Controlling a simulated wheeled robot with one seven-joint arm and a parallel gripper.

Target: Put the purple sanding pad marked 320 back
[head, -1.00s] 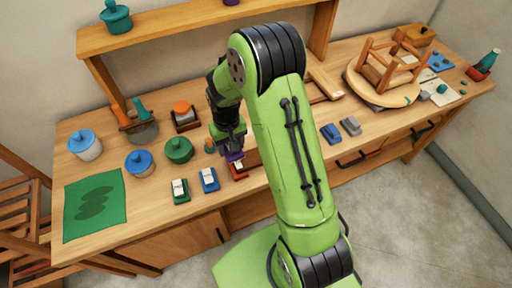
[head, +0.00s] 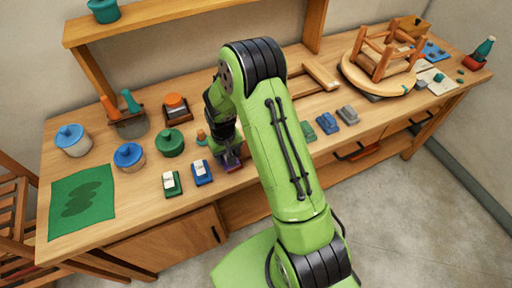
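The purple sanding pad (head: 231,161) is between the fingers of my gripper (head: 230,157), low over the front of the workbench. A small red holder (head: 236,168) shows right under it, mostly covered by the pad and gripper. The pad looks in contact with the holder or just above it; I cannot tell which. The 320 marking is not readable. My fingers appear closed on the pad, partly hidden by my wrist. A green holder (head: 171,184) and a blue holder (head: 202,173), both with white labels, stand in a row to the left.
Green (head: 308,130), blue (head: 327,123) and grey (head: 347,115) blocks lie to the right of my arm. A stool (head: 382,58) is farther right. A green mat (head: 82,202) lies left.

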